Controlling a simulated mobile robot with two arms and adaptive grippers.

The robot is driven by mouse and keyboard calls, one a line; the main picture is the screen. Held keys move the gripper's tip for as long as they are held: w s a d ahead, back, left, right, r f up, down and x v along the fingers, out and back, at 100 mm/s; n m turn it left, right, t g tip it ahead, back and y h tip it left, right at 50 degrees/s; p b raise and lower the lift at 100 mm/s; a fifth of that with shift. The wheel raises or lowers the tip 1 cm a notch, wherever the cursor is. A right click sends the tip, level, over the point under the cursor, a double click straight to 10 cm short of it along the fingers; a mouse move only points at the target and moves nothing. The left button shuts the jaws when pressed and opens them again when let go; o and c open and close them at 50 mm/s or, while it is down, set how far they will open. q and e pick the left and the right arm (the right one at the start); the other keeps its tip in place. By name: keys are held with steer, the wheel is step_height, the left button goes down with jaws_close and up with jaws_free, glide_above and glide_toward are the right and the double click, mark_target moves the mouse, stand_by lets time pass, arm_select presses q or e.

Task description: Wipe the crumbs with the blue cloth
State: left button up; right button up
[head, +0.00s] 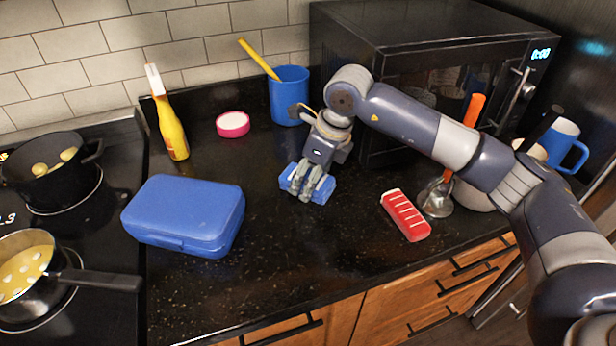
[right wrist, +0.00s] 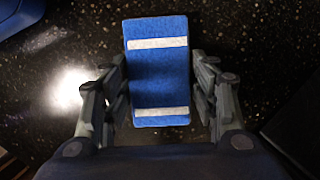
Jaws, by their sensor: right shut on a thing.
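The blue cloth (head: 323,193) is a folded block at the middle of the dark countertop. My right gripper (head: 311,186) points down over it and is shut on it. In the right wrist view the cloth (right wrist: 160,82) shows two white stripes and lies between the fingers of the right gripper (right wrist: 160,66). Whether it touches the counter is hard to tell. Pale specks that may be crumbs (head: 215,284) dot the counter in front of the blue box; I cannot clearly separate them from the speckled stone. My left gripper is out of view.
A blue lunch box (head: 185,213) stands left of the cloth, and a red-and-white item (head: 406,216) lies right. Behind are a yellow bottle (head: 172,130), pink tub (head: 233,124), blue cup (head: 289,96) and microwave (head: 430,50). Stove pots (head: 38,262) are left.

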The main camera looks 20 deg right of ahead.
steer(key=shift+d+r+p, duration=0.1)
steer(key=shift+r+p, duration=0.25)
steer(key=shift+r, duration=0.3)
steer(key=shift+r+p, duration=1.05)
steer(key=shift+r, duration=1.2)
steer(key=shift+r, duration=0.1)
steer(key=shift+r+p, duration=0.75)
steer(key=shift+r, duration=0.7)
